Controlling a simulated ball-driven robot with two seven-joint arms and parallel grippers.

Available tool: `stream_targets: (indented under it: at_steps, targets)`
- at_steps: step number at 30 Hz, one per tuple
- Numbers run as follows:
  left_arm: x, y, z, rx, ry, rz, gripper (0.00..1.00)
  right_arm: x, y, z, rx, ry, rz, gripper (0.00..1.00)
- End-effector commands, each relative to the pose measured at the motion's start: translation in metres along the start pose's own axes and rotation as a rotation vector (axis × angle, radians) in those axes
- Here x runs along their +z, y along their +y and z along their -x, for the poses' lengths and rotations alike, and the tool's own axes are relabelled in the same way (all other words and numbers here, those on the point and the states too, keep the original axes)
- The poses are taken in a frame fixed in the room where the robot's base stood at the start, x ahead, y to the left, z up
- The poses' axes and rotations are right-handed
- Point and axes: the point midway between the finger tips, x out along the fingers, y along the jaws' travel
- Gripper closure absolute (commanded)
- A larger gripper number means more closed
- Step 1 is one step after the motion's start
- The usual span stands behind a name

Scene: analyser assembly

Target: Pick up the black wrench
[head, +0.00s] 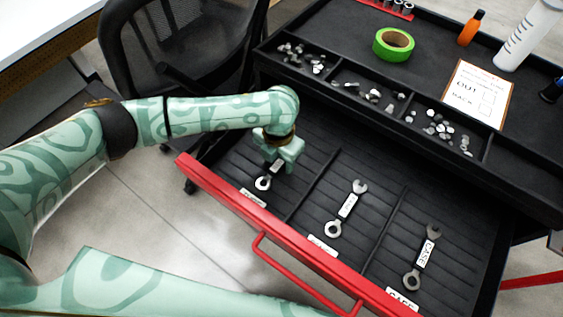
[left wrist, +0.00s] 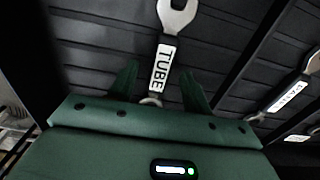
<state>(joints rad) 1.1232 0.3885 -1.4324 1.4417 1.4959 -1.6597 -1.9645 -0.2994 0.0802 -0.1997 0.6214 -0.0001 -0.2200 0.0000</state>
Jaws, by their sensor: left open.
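Three wrenches lie in separate sections of the open drawer. The left wrench (head: 263,183) looks grey, is labelled TUBE, and is partly hidden by my left gripper (head: 279,160) in the head view. In the left wrist view, my open left gripper (left wrist: 160,88) has its two fingers on either side of this wrench's lower part, and the grey wrench (left wrist: 178,17) shows beyond them. I cannot tell whether they touch it. The middle wrench (head: 334,228) is silver. The right wrench (head: 412,278), labelled CASE, looks darker grey; none is clearly black. My right gripper is not in view.
The drawer has a red front (head: 225,190) with a handle, and low dividers (head: 385,228). Above it is a tray (head: 330,72) with small metal parts. A chair (head: 180,50) stands left.

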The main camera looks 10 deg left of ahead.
Motion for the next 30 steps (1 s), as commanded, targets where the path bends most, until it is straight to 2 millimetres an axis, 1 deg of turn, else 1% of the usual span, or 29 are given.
stream_targets:
  at_steps: [1,7,8,9,11,12,13,23,26,29,30]
  targets:
    - [0.0,0.0,-0.009,-0.002,0.002,0.0,0.51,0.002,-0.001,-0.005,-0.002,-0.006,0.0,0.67]
    - [0.001,0.0,-0.006,0.0,-0.003,0.0,0.51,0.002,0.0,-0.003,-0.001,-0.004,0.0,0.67]
    - [0.001,0.0,-0.006,0.0,-0.003,0.0,0.54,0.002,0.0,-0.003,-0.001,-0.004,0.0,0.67]
    - [0.001,0.0,-0.006,0.0,-0.003,0.0,0.65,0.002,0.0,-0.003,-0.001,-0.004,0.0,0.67]
    - [0.001,0.0,-0.006,0.0,-0.003,0.0,0.81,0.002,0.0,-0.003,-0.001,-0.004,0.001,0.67]
    - [0.001,0.0,-0.006,0.0,-0.003,0.0,0.93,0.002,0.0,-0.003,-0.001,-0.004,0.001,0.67]
    - [0.001,0.0,-0.006,0.0,-0.003,0.0,1.0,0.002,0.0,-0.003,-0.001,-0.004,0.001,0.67]
    - [0.001,0.0,-0.004,0.0,-0.003,0.0,1.0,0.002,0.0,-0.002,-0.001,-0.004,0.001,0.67]
    - [0.001,0.0,0.004,0.001,-0.005,0.0,1.0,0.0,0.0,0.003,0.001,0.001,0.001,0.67]
    - [0.001,0.0,0.02,0.002,-0.007,0.0,1.0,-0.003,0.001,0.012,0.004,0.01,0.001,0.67]
    - [0.002,0.0,0.028,0.003,-0.009,0.0,1.0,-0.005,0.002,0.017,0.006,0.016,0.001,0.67]
